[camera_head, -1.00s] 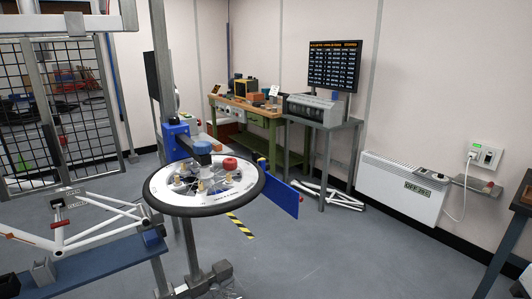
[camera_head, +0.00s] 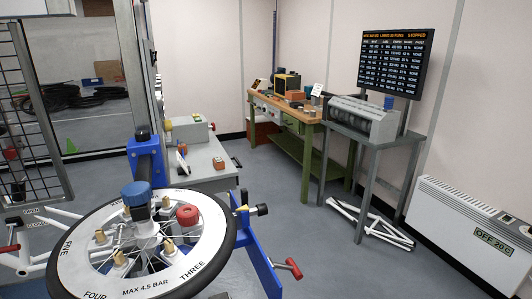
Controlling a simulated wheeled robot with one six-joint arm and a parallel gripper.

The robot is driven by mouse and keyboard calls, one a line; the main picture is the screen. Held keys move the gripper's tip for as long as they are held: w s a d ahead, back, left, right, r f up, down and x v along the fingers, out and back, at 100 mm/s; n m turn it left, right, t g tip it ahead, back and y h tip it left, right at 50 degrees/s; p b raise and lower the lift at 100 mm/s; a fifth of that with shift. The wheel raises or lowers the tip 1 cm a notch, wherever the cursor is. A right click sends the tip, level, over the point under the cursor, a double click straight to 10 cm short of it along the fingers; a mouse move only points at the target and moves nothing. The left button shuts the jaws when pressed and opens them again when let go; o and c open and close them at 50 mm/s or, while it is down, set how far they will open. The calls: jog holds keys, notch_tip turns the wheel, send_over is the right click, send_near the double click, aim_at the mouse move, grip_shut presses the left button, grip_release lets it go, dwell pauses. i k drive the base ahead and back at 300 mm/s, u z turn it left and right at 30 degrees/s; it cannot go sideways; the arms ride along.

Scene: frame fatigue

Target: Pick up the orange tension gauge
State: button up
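I cannot tell for certain which thing is the orange tension gauge. A small orange-brown block (camera_head: 219,164) lies on the grey table (camera_head: 205,180) behind the wheel. Another small orange item (camera_head: 295,95) lies on the wooden workbench (camera_head: 303,114), in front of a yellow-framed box (camera_head: 287,84). Both are too small to make out any dial. My gripper is not in view.
A large spoked wheel (camera_head: 92,276) with a white printed disc lies flat on a blue stand at near left. A printer-like machine (camera_head: 362,118) stands on a metal stand; white frame tubes (camera_head: 372,222) lie below. A wall heater (camera_head: 470,232) is at right. Grey floor between is clear.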

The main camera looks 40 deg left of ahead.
aim_at(218, 163)
jog(key=i, duration=1.85)
jog(key=u, duration=0.5)
jog(key=i, duration=0.9)
jog(key=u, duration=1.45)
jog(key=i, duration=0.85)
jog(key=u, duration=1.15)
jog(key=i, duration=0.3)
jog(key=u, duration=0.1)
